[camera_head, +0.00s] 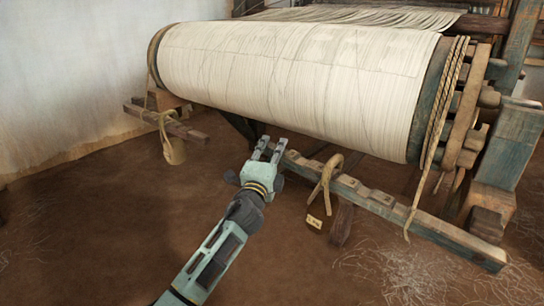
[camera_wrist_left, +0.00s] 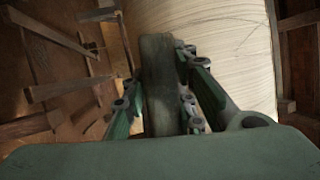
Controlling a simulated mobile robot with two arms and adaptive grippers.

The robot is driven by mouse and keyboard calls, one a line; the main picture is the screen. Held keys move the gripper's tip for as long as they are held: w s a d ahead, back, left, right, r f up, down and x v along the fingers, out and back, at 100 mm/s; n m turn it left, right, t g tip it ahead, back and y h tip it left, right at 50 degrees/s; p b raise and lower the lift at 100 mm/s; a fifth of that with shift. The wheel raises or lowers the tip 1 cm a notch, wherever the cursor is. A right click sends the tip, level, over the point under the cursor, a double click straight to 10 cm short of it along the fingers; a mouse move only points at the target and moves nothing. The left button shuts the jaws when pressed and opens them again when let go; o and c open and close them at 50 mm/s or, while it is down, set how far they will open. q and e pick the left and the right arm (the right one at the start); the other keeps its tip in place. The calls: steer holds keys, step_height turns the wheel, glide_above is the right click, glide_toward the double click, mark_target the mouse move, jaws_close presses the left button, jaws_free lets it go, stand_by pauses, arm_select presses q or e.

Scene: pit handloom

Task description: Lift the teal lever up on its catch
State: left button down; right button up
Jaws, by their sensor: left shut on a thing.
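The teal lever (camera_head: 385,203) is a long, worn teal-grey beam. It runs low in front of the big cloth roller, from the middle of the head view down to the lower right. My left gripper (camera_head: 272,147) is shut on the lever's left end, below the roller. In the left wrist view, the lever's end (camera_wrist_left: 158,75) stands between the two green fingers. A rope loop (camera_head: 326,176) hangs around the lever, with a small pale tag (camera_head: 314,221) below it. I cannot make out the catch for certain. My right gripper is not in view.
The roller (camera_head: 290,75), wound with pale threads, fills the space above the gripper. A wooden bar (camera_head: 170,120) with a hanging weight (camera_head: 174,151) is at the left. Ropes (camera_head: 445,110) and a thick post (camera_head: 510,145) are at the right. The brown floor in front is mostly clear.

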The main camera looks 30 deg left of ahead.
arm_select(q)
steer(key=shift+d+r, duration=0.1)
steer(key=shift+r, duration=0.35)
steer(key=shift+f, duration=0.3)
steer(key=c, duration=1.4)
jaws_free()
steer(key=shift+f, duration=0.1)
steer(key=v, duration=1.2)
